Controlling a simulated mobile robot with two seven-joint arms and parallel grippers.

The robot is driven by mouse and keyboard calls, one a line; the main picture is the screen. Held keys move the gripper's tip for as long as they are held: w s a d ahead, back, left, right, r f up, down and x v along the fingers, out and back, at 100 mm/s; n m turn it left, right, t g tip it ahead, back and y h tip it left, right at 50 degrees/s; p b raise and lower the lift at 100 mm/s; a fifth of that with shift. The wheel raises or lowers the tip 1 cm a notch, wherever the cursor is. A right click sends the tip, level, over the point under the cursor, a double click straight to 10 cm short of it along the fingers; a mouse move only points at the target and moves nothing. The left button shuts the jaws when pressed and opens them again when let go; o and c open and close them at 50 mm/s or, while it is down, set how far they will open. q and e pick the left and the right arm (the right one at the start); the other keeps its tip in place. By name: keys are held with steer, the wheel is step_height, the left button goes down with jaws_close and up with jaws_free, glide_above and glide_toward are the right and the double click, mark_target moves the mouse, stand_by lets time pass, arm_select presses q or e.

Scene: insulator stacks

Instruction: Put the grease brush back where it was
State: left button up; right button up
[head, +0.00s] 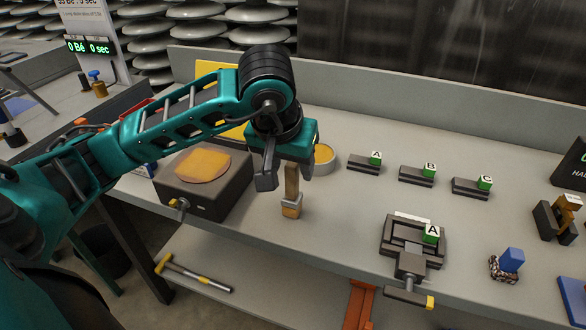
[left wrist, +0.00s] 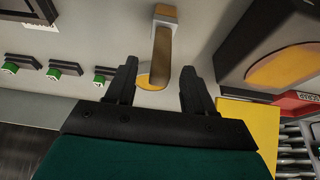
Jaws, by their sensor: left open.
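In the left wrist view the brush (left wrist: 163,42) shows just beyond the open fingers (left wrist: 156,70), not clamped. A round tin with yellow contents (head: 324,157) is just right of the gripper; it is partly hidden behind the brush in the wrist view (left wrist: 150,80). My right gripper is not seen.
A dark box with a round tan top (head: 203,165) stands left of the brush. Blocks with green tags A (head: 366,163), B (head: 417,176) and C (head: 470,188) line the back right. A vise-like fixture (head: 412,245) sits front right. Bare bench lies between.

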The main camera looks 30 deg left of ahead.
arm_select(q)
steer(key=p+v, duration=0.1)
steer(key=v, duration=0.7)
steer(key=shift+r, duration=0.2)
steer(key=shift+s, duration=0.15)
